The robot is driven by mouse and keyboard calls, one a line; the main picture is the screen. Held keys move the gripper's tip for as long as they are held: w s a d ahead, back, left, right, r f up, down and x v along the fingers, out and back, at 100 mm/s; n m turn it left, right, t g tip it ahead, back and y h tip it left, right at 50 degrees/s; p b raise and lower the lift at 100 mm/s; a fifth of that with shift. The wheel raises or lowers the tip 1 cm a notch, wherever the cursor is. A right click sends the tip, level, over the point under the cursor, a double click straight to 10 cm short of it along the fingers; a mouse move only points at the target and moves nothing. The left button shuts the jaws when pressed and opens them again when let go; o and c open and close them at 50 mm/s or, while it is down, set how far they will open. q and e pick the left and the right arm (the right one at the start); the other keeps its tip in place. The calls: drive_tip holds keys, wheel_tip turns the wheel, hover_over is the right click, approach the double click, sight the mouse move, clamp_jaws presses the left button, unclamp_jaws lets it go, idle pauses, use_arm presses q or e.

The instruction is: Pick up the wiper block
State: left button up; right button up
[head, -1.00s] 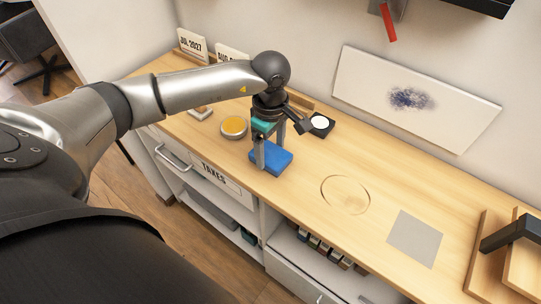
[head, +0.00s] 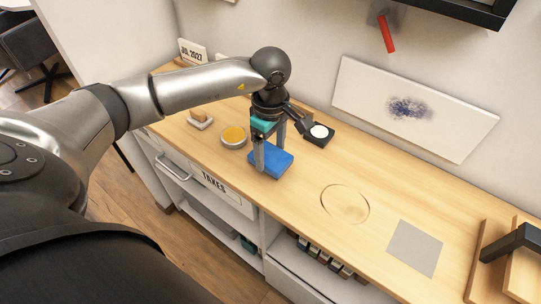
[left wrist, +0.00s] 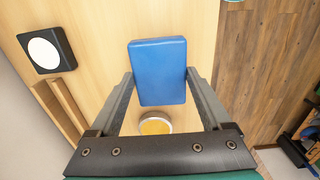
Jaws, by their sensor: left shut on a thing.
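The wiper block (head: 271,163) is a flat blue rectangular block at the counter's front edge, above the "TAXES" drawer. My left gripper (head: 272,158) points down over it, with one finger on each side. In the left wrist view the block (left wrist: 158,70) sits between the two fingertips (left wrist: 159,76) and is held by them. I cannot tell for sure whether its underside touches the counter. My right gripper is not in view.
A yellow-topped round tin (head: 234,136) stands left of the block, and a black square with a white disc (head: 319,133) stands behind it. A ring mark (head: 345,203) and grey square (head: 414,248) lie right. A smudged white board (head: 411,106) is on the wall.

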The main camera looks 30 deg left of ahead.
sight(270, 155)
use_arm(q)
wheel_tip(270, 155, up, 17)
drive_tip(key=p, duration=0.2)
drive_tip(key=shift+r, duration=0.1)
